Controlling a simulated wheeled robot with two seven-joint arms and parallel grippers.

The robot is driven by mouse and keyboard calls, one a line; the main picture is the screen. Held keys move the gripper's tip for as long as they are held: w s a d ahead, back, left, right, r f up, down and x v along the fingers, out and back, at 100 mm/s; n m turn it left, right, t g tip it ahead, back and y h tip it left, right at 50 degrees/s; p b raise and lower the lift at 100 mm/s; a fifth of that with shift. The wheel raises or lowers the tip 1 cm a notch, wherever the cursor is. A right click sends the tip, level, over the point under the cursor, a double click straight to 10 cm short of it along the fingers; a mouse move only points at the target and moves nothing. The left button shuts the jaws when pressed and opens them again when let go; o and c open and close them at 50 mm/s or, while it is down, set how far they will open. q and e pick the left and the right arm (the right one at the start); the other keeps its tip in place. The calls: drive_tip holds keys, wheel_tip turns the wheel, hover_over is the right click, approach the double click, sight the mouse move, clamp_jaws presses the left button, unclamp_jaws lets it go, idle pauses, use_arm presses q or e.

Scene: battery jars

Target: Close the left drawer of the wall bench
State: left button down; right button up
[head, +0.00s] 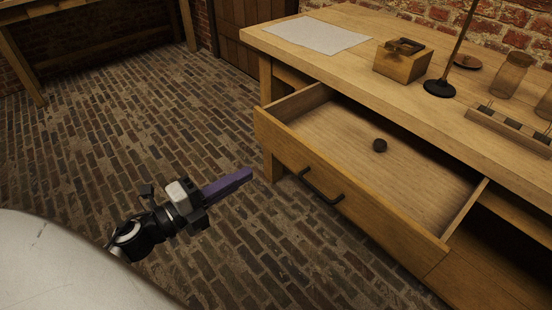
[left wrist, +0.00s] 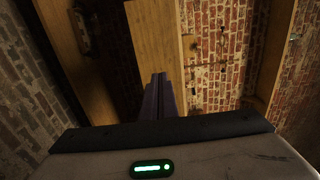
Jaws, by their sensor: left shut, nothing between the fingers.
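The left drawer (head: 345,195) of the wooden wall bench (head: 350,52) stands pulled out in the head view, with its inside open to view. A black bar handle (head: 320,187) is on its front, and a small dark round thing (head: 380,145) lies inside. My left gripper (head: 238,180) is left of the drawer front, apart from it, with its purple fingers shut and empty. The fingers also show in the left wrist view (left wrist: 159,95), pointing up the picture. My right gripper is not in view.
On the bench top are a white sheet (head: 318,35), a wooden box (head: 403,62), a stand with a dark base (head: 439,89), a glass jar (head: 511,74) and a slotted rack (head: 510,128). Open brick floor (head: 130,125) lies left of the drawer.

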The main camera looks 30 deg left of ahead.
sight(288, 150)
use_arm(q)
drive_tip(key=x, duration=1)
drive_tip(key=shift+w+f, duration=0.1)
drive_tip(key=shift+w, duration=0.15)
